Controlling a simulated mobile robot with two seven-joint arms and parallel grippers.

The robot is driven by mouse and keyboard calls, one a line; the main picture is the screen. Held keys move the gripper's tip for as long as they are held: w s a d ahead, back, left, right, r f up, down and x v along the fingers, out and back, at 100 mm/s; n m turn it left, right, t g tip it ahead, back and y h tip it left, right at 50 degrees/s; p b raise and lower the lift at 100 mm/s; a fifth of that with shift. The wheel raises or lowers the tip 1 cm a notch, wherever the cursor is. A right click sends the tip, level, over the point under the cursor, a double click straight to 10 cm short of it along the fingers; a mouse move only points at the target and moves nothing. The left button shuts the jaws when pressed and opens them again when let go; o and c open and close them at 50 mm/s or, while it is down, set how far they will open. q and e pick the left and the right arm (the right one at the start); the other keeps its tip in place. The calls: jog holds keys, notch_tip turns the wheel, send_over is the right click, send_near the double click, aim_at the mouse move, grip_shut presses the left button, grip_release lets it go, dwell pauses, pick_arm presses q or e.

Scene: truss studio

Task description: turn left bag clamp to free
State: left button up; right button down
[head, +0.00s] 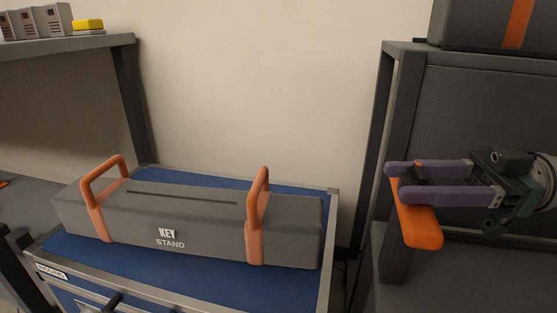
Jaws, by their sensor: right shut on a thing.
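An orange clamp lever (422,231) is at the left front post of the dark rack on the right. It angles downward, with its wide end low and to the right. My right gripper (392,182) comes in from the right with two purple fingers, shut on the upper part of the lever. The fingers hide that part and the spot where the lever meets the post. A long grey bag (190,213) marked KEY STAND, with two upright orange handles, lies on the blue-topped cart. My left gripper is not in view.
The blue-topped cart (285,284) stands at centre left. The dark rack (400,110) is at right, with a dark case (470,25) with an orange strap on top. A shelf (70,48) at upper left holds grey binders and a yellow item.

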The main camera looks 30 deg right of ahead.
jog(key=shift+c, duration=2)
grip_release()
jog(key=b+v, duration=0.1)
jog(key=v, duration=0.9)
jog(key=shift+b, duration=0.4)
